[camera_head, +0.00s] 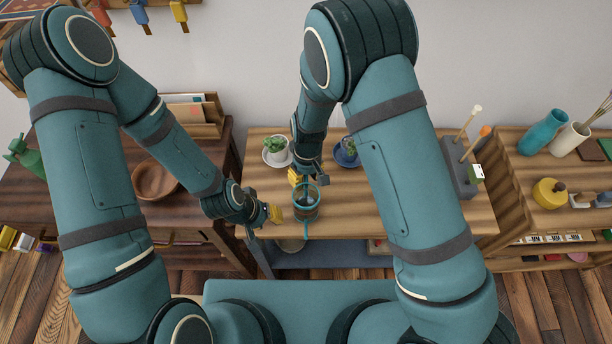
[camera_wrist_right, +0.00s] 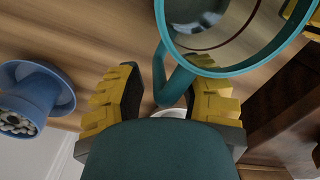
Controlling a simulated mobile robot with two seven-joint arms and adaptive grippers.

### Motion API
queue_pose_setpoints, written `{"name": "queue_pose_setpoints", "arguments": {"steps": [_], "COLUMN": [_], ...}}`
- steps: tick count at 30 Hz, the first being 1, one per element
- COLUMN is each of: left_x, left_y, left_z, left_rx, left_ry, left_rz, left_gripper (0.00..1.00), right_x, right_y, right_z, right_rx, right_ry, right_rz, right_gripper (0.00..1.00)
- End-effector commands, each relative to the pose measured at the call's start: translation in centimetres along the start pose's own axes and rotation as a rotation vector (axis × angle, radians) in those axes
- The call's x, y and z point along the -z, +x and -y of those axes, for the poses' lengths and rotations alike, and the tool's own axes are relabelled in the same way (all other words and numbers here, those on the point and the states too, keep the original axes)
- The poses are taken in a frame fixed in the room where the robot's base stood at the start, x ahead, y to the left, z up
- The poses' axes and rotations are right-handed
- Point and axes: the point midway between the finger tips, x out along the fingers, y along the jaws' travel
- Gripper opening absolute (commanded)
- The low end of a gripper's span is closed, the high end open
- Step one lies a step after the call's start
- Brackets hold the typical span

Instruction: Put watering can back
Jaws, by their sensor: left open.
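The teal watering can (camera_head: 305,207) stands on the wooden bench (camera_head: 343,205) near its front edge; its open round top shows in the right wrist view (camera_wrist_right: 236,68). My right gripper (camera_head: 303,178) is at the can's far side. In the right wrist view its yellow fingers (camera_wrist_right: 166,98) are apart, with the can's teal handle between them, closer to the right finger; a gap shows at the left finger. My left gripper (camera_head: 274,212) is open just left of the can. Contact with the can is unclear.
A plant in a white pot (camera_head: 276,155) and one in a blue pot (camera_head: 346,154) stand behind the can. A grey block with upright tools (camera_head: 459,170) is at the bench's right. A wooden bowl (camera_head: 155,180) sits on the left cabinet. A teal vase (camera_head: 541,132) stands far right.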

Motion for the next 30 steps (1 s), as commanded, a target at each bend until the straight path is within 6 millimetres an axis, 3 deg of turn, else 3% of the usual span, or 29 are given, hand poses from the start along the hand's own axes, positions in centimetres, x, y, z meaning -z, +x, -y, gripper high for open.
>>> {"name": "queue_pose_setpoints", "arguments": {"steps": [11, 24, 30], "left_x": [0.1, 0.7, 0.8], "left_y": [-0.2, -1.5, -1.7], "left_z": [-0.1, -0.6, -0.6], "left_rx": [0.000, 0.001, 0.002], "left_ry": [-0.001, -0.004, -0.005], "left_rz": [-0.002, -0.014, -0.018], "left_gripper": [0.34, 0.34, 0.34], "right_x": [0.1, 0.1, 0.0], "right_y": [-1.0, -9.4, -11.6], "right_z": [0.0, 0.0, 0.0], "right_rx": [0.000, 0.000, 0.000], "right_ry": [0.001, 0.000, 0.000], "right_rz": [-0.003, -0.004, -0.002], "right_gripper": [0.34, 0.34, 0.34]}}
